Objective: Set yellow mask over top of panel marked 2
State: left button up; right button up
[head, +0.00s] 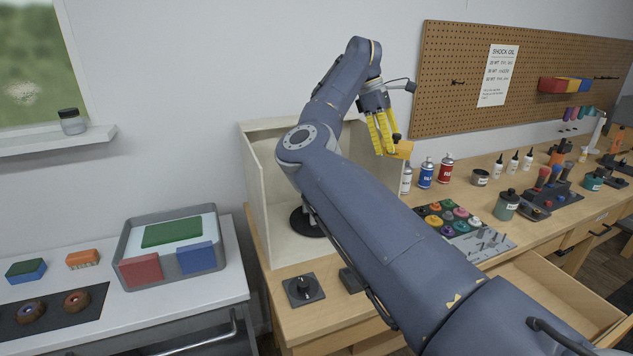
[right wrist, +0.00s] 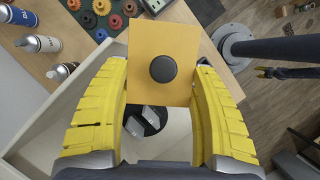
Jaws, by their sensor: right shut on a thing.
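The yellow mask (head: 402,150) is a flat orange-yellow plate. In the right wrist view the mask (right wrist: 146,45) shows a round black knob (right wrist: 163,69) on its face. My right gripper (head: 388,150) has yellow fingers and is shut on the mask, holding it in the air near the right side of the pale open box. In the right wrist view, a black round stand (right wrist: 150,122) with light grey pieces on it lies below the mask, partly hidden by it. The stand's dark base (head: 306,222) shows inside the box. I cannot read a 2 on any panel. My left gripper is out of view.
The pale box (head: 260,190) has upright walls around the stand. Spray cans (head: 426,172) stand just right of it. A tray of coloured gears (head: 470,235) lies on the bench, near an open drawer (head: 550,290). A black knob box (head: 303,289) sits in front.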

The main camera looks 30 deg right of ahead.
jog(key=w+a+f+n+t, duration=0.1)
jog(key=w+a+f+n, duration=0.2)
jog(key=w+a+f, duration=0.1)
jog(key=w+a+f+n+t+h, duration=0.1)
jog(key=w+a+f+n, duration=0.2)
jog(key=w+f, duration=0.3)
jog(key=w+a+f+n+t, duration=0.1)
jog(key=w+a+f+n, duration=0.2)
jog(key=w+a+f, duration=0.2)
jog(key=shift+w+a+h, duration=0.4)
jog(key=shift+a, duration=0.1)
jog(key=shift+f, duration=0.2)
jog(key=shift+f, duration=2.2)
jog(key=shift+f, duration=2.1)
jog(key=o, duration=1.1)
jog(key=shift+r, duration=4)
